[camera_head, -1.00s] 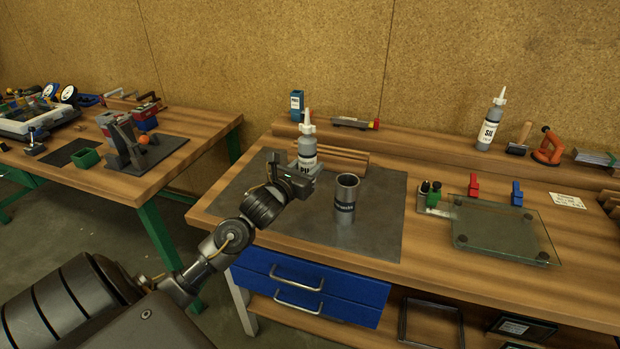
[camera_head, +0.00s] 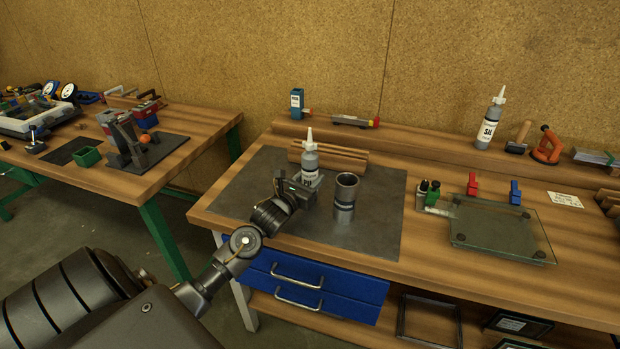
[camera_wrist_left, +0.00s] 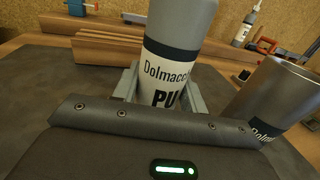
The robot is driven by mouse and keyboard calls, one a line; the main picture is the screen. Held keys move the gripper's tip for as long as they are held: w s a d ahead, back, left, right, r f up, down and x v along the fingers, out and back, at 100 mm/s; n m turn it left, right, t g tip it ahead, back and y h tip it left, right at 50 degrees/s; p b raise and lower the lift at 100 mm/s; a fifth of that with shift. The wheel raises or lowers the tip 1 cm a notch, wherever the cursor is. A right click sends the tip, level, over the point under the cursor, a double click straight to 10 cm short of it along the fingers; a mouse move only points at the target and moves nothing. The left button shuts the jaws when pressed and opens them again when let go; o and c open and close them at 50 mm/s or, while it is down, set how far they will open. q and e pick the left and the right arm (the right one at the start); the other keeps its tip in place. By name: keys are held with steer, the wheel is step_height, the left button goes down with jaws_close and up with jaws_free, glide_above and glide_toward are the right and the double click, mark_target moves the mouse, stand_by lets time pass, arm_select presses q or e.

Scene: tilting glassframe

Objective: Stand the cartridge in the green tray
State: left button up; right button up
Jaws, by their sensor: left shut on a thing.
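The cartridge (camera_head: 310,161) is a grey bottle with a dark-banded white PU label and a white nozzle. It stands about upright over the dark mat on the right-hand bench. My left gripper (camera_head: 304,187) is shut on its lower part. In the left wrist view the cartridge (camera_wrist_left: 172,72) sits between the grey fingers, its base hidden, so I cannot tell whether it touches the mat. The small green tray (camera_head: 88,154) is on the left-hand table and looks empty. My right gripper is not in view.
An open grey cylinder (camera_head: 345,198) stands on the dark mat (camera_head: 383,215) just right of my left gripper. Wooden strips (camera_head: 345,160) lie behind. A grey fixture (camera_head: 122,138) stands beside the tray.

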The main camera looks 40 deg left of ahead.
arm_select(q)
steer(key=shift+f, duration=0.1)
steer(key=o, duration=1.2)
steer(key=shift+s, duration=0.1)
steer(key=s, duration=0.3)
steer(key=s+b, duration=0.1)
steer(key=s, duration=0.3)
steer(key=s+d+b, duration=0.1)
steer(key=s, duration=0.2)
steer(key=shift+s+d, duration=0.1)
steer(key=shift+s, duration=0.2)
steer(key=shift+s+d, duration=0.1)
steer(key=shift+s, duration=0.45)
